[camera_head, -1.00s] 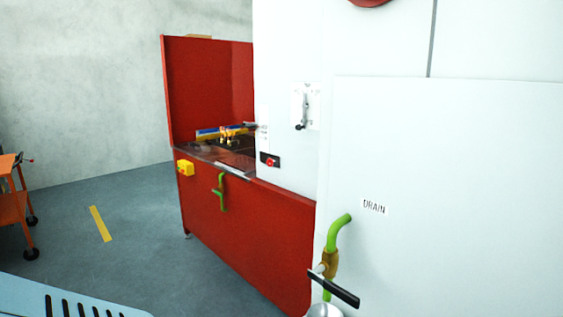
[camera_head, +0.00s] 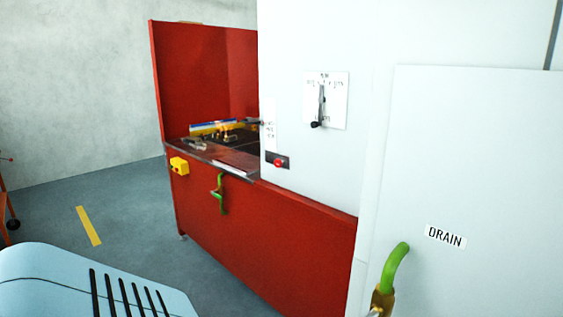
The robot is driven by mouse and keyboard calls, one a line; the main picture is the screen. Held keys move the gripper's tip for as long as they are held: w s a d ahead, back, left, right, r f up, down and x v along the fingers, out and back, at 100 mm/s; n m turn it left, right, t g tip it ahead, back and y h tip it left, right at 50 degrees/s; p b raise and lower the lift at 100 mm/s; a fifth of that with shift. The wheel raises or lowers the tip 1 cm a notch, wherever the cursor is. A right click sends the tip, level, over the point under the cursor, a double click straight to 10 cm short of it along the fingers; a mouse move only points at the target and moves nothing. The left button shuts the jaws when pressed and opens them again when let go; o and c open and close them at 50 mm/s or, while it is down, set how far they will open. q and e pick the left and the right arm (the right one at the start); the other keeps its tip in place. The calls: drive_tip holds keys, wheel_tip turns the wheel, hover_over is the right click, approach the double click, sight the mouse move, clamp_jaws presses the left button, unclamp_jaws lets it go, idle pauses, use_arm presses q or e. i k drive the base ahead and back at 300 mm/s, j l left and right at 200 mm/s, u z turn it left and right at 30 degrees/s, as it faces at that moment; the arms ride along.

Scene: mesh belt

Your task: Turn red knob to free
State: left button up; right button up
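A small red knob (camera_head: 279,163) sits on a dark plate on the white machine wall, just right of the red cabinet's opening. Its setting is too small to read. A white panel (camera_head: 326,100) with a dark-handled lever is above and right of it, with small lettering I cannot read. Neither of my grippers is in view.
The red cabinet (camera_head: 262,235) carries a yellow box (camera_head: 179,166) and a green handle (camera_head: 218,193) on its front. A light blue slotted surface (camera_head: 70,284) fills the lower left. Grey floor (camera_head: 130,215) is open at the left.

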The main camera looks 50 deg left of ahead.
sight(277, 163)
drive_tip(key=j+z, duration=0.15)
drive_tip(key=j, duration=3.1)
drive_tip(key=i, duration=0.05)
